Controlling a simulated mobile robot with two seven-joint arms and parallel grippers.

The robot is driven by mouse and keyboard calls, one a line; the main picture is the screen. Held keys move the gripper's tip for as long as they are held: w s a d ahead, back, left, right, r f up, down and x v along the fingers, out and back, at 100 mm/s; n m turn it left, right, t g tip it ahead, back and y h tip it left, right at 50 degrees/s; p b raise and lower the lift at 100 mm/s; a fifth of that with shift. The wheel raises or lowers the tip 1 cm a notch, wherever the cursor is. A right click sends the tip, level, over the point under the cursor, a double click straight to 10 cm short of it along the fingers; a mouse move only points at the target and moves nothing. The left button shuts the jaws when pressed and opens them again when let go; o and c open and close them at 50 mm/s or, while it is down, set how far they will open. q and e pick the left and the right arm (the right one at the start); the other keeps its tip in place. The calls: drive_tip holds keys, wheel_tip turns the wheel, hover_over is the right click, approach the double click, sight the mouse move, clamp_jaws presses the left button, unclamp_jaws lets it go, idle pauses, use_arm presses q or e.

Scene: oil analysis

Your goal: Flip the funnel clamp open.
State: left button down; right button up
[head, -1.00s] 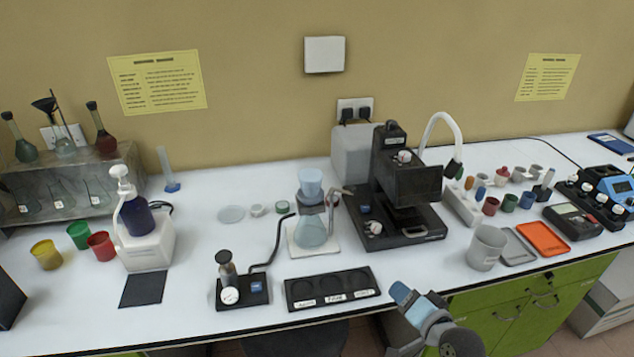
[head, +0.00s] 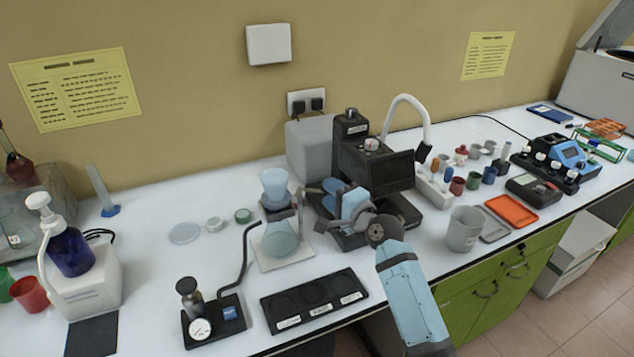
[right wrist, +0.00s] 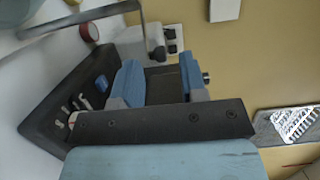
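The light blue funnel (head: 276,183) stands upright on the glass flask (head: 280,238) in the head view. The grey funnel clamp (head: 279,211) sits at the joint between them, seen small, so its exact state is hard to tell. My right gripper (head: 338,192) is just right of the funnel and clamp, in front of the black apparatus, apart from the clamp. In the right wrist view my right gripper (right wrist: 160,82) has its two blue fingers spread with a gap and nothing held. The funnel is not clearly seen there. My left gripper is not in view.
The black apparatus (head: 375,165) stands close behind my right gripper. A pump with a gauge (head: 200,328) and its black hose (head: 247,262) stand left of the flask. A black tray (head: 312,300) lies in front. A grey beaker (head: 464,230) stands to the right.

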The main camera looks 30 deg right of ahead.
sight(311, 189)
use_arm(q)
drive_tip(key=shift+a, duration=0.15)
use_arm(e)
drive_tip(key=w, duration=0.2)
drive_tip(key=w+a, duration=0.1)
drive_tip(key=w, duration=0.2)
drive_tip(key=shift+w, duration=0.15)
